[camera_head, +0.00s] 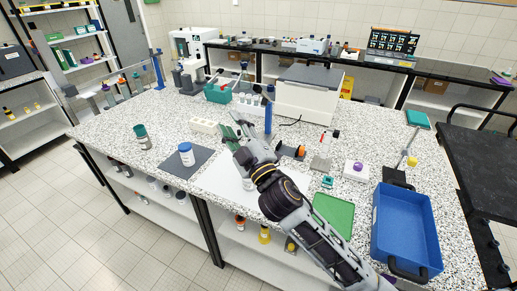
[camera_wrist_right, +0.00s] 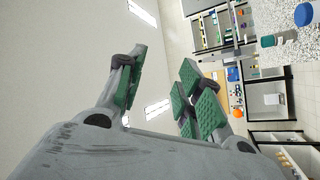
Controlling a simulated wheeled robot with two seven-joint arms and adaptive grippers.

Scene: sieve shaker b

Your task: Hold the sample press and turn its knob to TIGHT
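My right gripper (camera_head: 233,130) reaches over the middle of the speckled bench, its green-padded fingers pointing to the back left. In the right wrist view the fingers (camera_wrist_right: 160,88) stand apart with nothing between them, so it is open and empty. A small dark device with an orange knob (camera_head: 300,151) sits just right of my right wrist; it may be the sample press, but it is too small to be sure. Its knob marking cannot be read, and my forearm may hide part of it. My left gripper is not in view.
A blue tray (camera_head: 408,229) and green mat (camera_head: 334,214) lie at the front right. A white jar with blue lid (camera_head: 186,153) stands on a dark mat left of my arm. A white box with grey lid (camera_head: 309,95) stands behind. The front left bench is mostly clear.

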